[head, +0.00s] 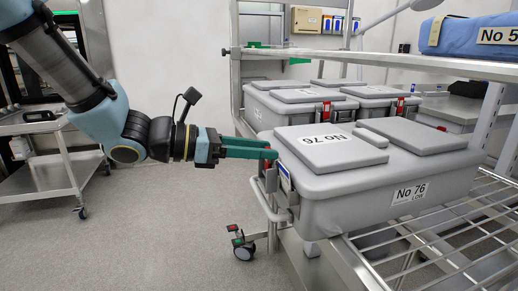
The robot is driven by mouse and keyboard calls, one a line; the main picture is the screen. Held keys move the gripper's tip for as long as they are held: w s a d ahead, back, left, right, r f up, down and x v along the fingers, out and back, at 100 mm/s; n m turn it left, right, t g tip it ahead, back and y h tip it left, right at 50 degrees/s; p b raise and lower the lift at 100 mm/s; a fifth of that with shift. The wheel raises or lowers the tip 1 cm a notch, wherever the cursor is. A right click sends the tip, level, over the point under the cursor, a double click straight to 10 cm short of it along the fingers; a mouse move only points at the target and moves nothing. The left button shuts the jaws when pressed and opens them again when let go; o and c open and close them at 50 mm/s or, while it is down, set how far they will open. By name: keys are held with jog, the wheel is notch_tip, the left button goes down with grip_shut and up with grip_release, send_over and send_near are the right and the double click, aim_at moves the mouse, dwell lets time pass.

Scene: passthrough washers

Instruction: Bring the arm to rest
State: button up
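My gripper (272,150) is at the end of my arm, which reaches in from the upper left. Its two long green fingers point right, and their tips are at the left end of the grey case labelled No 76 (330,205), by its red latch (268,163). I cannot tell whether the fingertips touch the case or the latch. The fingers are seen from the side, so the gap between them is unclear. The case stands level on a wire rack (455,235), with its lid closed.
More grey cases (290,105) stand behind on the metal frame. A blue wrapped pack (462,37) lies on the upper shelf (440,65) at right. A steel cart (45,180) stands at left. The floor (150,235) between is clear.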

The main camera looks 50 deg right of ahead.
jog(key=shift+o, duration=1)
jog(key=o, duration=0.5)
jog(key=shift+c, duration=0.2)
notch_tip(320, 180, up, 7)
jog(key=p, duration=0.6)
